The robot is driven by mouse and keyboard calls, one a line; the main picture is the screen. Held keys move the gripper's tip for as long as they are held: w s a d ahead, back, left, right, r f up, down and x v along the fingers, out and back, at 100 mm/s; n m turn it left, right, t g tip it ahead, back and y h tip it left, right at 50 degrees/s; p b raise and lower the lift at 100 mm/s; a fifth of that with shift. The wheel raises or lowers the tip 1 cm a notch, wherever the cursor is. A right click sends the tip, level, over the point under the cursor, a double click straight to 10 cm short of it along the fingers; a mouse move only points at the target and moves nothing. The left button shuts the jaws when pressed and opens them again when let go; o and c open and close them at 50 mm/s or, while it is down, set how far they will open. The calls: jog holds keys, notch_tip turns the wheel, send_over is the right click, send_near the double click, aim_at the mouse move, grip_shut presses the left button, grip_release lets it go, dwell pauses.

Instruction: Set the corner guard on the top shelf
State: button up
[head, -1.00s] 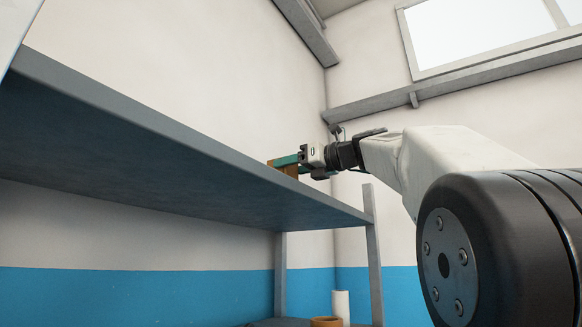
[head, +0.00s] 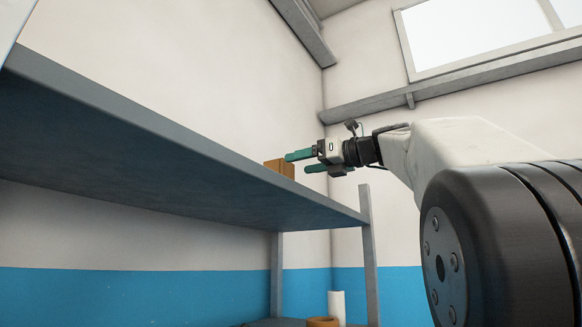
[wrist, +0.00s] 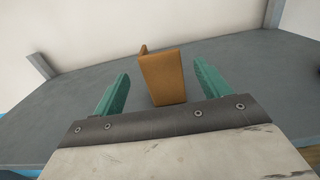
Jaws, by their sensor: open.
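The corner guard (head: 281,168) is a brown angled piece standing upright on the top shelf (head: 190,165), near the shelf's right end. In the wrist view the corner guard (wrist: 163,77) stands on the grey shelf surface (wrist: 60,108), its two faces meeting at an edge. My gripper (head: 300,162) is open, with green fingers just right of the guard in the head view. In the wrist view my gripper (wrist: 160,90) has one finger on each side of the guard, with gaps between. The guard's base is hidden by the shelf edge in the head view.
Shelf posts (head: 369,250) rise at the shelf's right end. A lower shelf holds a white cylinder (head: 337,305) and a brown ring-shaped thing (head: 322,322). A wall stands behind. The shelf around the guard looks clear in the wrist view.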

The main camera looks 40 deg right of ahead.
jog(key=v, duration=0.7)
dwell(0.3)
jog(key=shift+a, duration=0.1)
